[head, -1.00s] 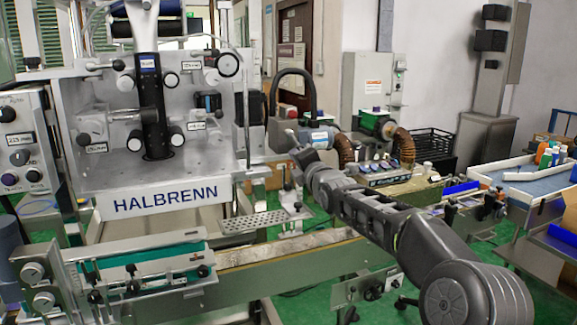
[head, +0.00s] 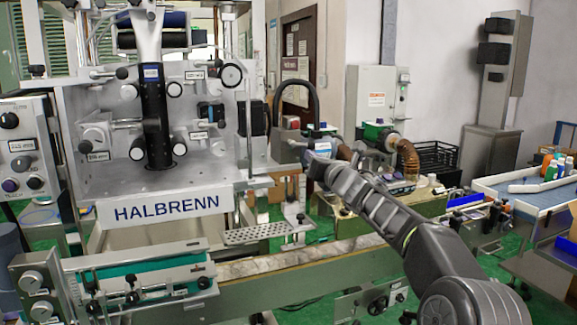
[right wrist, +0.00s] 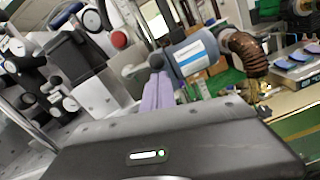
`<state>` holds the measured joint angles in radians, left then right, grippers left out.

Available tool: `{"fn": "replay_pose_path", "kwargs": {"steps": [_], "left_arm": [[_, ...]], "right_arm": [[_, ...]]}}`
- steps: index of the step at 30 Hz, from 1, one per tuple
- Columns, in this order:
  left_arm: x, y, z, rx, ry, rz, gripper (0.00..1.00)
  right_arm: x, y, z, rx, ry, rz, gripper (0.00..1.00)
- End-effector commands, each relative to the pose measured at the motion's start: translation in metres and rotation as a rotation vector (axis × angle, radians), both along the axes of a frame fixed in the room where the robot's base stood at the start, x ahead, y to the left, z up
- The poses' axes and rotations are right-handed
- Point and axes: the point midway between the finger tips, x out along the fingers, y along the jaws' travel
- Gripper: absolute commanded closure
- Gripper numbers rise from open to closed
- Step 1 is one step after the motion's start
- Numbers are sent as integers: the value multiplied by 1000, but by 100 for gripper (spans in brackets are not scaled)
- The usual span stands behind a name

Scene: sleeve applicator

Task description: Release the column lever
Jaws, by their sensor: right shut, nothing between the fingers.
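The labelling machine marked HALBRENN (head: 167,207) stands at the left in the head view, with a dark upright column (head: 153,110) on its front face. My right gripper (head: 309,158) is right of the machine, well apart from the column. Its pale fingers (right wrist: 157,91) are shut and empty in the right wrist view. My left gripper is out of view.
A conveyor (head: 300,258) runs along the front of the machine. A perforated metal plate (head: 256,233) juts out above it. A motor with a brown hose (right wrist: 243,52) lies behind my right gripper. A blue-lined table (head: 530,190) stands at the right.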

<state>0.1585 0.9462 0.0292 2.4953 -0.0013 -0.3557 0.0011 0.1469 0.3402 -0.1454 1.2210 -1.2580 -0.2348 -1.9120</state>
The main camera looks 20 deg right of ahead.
Motion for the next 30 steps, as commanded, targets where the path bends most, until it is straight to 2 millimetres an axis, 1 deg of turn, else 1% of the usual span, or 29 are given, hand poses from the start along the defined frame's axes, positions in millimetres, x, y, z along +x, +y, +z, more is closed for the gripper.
{"fn": "replay_pose_path", "kwargs": {"steps": [3,9,23,26,30], "left_arm": [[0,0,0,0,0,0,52],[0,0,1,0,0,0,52],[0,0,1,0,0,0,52],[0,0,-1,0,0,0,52],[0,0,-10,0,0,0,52]], "right_arm": [[0,-1,3,-57,2,1,100],[0,-3,6,-108,5,0,100],[0,-3,7,-117,4,0,100],[0,-3,5,-117,4,0,100],[0,-2,-4,-117,5,0,100]]}}
